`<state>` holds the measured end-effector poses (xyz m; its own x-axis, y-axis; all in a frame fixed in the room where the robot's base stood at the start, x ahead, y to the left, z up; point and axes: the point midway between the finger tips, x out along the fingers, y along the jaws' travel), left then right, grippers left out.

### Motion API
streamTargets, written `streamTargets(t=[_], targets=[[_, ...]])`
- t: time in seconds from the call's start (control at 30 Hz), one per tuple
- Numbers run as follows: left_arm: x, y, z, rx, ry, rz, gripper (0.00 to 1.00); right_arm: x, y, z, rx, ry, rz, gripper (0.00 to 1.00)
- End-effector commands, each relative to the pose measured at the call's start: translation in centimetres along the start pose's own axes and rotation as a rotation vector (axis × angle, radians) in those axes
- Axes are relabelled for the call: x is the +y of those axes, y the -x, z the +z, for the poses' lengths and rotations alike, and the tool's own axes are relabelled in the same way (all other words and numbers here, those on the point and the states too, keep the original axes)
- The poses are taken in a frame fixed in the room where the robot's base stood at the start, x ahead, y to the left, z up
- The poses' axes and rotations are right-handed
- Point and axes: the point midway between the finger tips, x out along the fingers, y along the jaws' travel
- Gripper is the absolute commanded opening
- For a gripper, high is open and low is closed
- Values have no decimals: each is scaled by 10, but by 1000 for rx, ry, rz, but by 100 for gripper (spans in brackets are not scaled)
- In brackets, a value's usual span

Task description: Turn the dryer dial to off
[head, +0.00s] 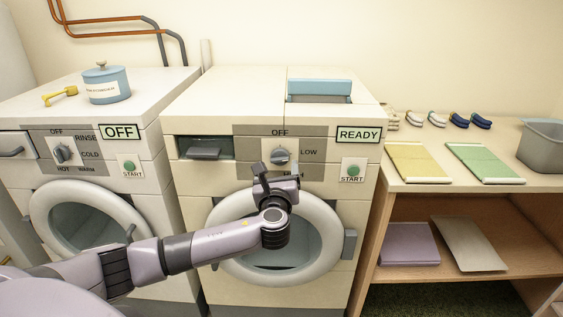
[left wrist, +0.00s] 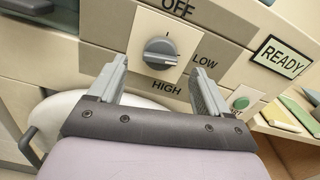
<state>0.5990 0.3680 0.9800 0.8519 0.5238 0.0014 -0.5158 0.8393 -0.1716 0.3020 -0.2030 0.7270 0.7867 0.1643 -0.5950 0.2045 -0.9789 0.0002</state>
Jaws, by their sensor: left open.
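The dryer (head: 270,97) is the right-hand machine, with a panel marked OFF, LOW and HIGH and a READY sign. Its round grey dial (head: 281,156) also shows in the left wrist view (left wrist: 160,53), under the OFF label. The grip bar on the dial lies roughly crosswise in the wrist view; I cannot tell for sure which label it points to. My left gripper (head: 277,172) is open just below and in front of the dial. In the wrist view its two fingers stand on either side of the dial's lower part, with nothing held between them. My right gripper is not in view.
A green START button (head: 353,170) is right of the dial, and the round dryer door (head: 335,227) is below. The washer (head: 142,84) stands at left with a blue pot (head: 106,84) on top. A wooden shelf (head: 455,187) with folded cloths stands at right.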

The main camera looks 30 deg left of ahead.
Motion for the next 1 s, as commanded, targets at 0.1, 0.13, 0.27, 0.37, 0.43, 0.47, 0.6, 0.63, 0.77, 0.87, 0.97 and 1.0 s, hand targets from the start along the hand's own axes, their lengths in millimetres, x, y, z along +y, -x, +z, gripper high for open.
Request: streamTargets(t=[0.1, 0.13, 0.27, 0.37, 0.43, 0.47, 0.6, 0.63, 0.77, 0.87, 0.97, 1.0], targets=[[0, -17, 1, -1, 1, 2, 78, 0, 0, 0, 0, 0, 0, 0], [0, -20, 0, 0, 0, 2, 78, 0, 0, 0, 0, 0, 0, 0], [-1, -34, 0, 1, 2, 1, 78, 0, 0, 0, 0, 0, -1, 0], [0, -41, 0, 1, 1, 1, 78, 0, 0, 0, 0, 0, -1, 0], [-1, -44, -1, 2, 1, -1, 78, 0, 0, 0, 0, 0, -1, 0], [0, -45, -1, 2, 1, -1, 78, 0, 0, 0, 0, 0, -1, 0], [0, -47, -1, 3, 1, -1, 78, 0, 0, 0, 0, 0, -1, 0], [0, -47, -1, 3, 1, -1, 78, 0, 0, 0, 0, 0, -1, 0], [0, -47, -1, 2, 2, -1, 78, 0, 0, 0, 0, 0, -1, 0], [0, -47, -1, 2, 2, -1, 55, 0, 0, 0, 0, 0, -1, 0], [0, -47, -1, 2, 2, 0, 23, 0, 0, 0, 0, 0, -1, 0], [0, -47, -1, 2, 2, 0, 23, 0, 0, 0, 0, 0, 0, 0]])
